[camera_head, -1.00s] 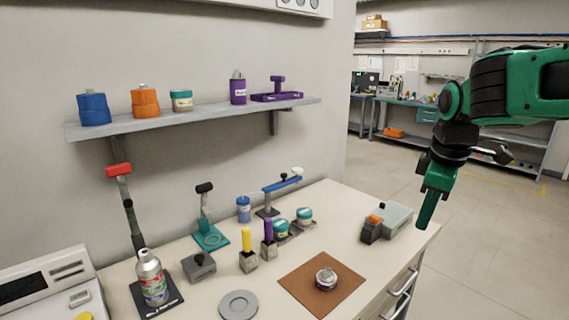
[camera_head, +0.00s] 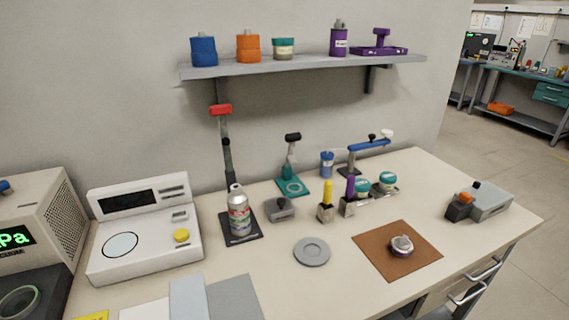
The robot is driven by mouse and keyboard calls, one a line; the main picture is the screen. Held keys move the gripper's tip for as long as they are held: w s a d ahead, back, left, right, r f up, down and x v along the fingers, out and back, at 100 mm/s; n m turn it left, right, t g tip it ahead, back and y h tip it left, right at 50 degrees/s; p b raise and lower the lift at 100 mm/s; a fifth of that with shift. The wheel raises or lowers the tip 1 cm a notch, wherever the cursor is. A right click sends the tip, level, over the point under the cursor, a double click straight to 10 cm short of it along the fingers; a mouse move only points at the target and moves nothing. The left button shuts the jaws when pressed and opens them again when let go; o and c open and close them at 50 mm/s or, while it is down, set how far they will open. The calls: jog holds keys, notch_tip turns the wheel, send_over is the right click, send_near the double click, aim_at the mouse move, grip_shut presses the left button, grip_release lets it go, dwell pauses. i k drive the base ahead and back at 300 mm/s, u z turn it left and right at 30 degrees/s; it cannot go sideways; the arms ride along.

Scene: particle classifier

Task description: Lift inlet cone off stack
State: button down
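No part is plainly marked as the inlet cone or the stack. A small round silver piece with a dark purple and white side (camera_head: 401,246) sits on a brown mat (camera_head: 370,247) at the right of the bench; I cannot tell whether it is the stack. A silver can with a coloured label and a narrowing top (camera_head: 238,214) stands upright on a dark pad (camera_head: 250,236), left of centre. A grey round disc (camera_head: 312,251) lies flat between them. My gripper is not in view.
The wall shelf (camera_head: 300,65) holds blue, orange, teal and purple containers. A white instrument with a yellow button (camera_head: 143,232) stands at left. Yellow-handled (camera_head: 327,200) and purple-handled (camera_head: 350,195) tools stand mid-bench. A grey box (camera_head: 489,202) is at the right end.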

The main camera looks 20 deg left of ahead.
aim_at(237, 198)
jog(key=u, duration=1)
jog(key=i, duration=0.3)
jog(key=z, duration=0.2)
